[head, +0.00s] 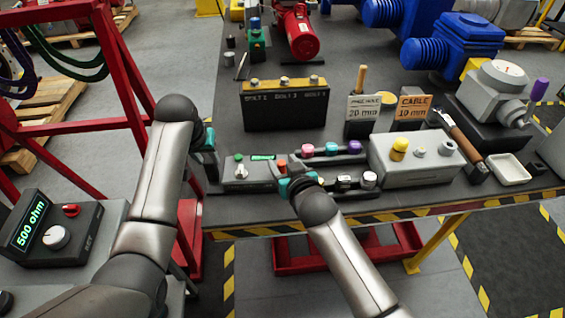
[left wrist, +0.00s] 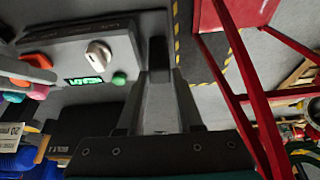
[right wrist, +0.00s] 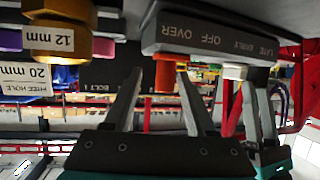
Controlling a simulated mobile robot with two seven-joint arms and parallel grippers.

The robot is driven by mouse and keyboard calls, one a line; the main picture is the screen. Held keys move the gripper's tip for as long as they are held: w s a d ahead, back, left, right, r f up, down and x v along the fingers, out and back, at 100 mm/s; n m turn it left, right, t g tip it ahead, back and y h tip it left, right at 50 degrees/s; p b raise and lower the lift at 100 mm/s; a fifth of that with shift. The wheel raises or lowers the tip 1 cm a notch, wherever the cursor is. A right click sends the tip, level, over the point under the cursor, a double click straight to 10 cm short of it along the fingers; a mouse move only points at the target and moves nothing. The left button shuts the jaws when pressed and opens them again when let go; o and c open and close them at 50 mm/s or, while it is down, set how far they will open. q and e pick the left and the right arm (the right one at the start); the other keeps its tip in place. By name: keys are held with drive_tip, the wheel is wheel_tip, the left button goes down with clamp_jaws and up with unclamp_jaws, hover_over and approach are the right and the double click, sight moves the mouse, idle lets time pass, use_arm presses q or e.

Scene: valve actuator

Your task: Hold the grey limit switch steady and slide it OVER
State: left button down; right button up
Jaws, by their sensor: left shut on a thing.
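The grey limit switch (head: 240,172) lies near the bench's front edge, with a white knob, a green button and a lit green display. Its white knob (left wrist: 98,54) shows in the left wrist view. The right wrist view shows its front face (right wrist: 210,37), upside down, lettered OFF, OVER, LATE and EARLY. My left gripper (head: 209,142) is shut on the dark block (left wrist: 158,55) at the switch's end. An orange-red slider (right wrist: 164,76) sticks out at the switch's other end. My right gripper (right wrist: 161,78) is open, with its fingers apart on both sides of the slider.
A rail of coloured knobs (head: 331,149) and a grey box with a yellow knob (head: 415,160) stand to the right. A black bolt block (head: 287,106) stands behind. Hazard tape (head: 390,215) marks the front edge.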

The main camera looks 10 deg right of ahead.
use_arm(q)
drive_tip(key=shift+s+a+f, duration=0.1)
use_arm(e)
drive_tip(key=shift+a, duration=0.1)
drive_tip(key=v, duration=1.2)
use_arm(q)
drive_tip(key=shift+c, duration=2.4)
unclamp_jaws()
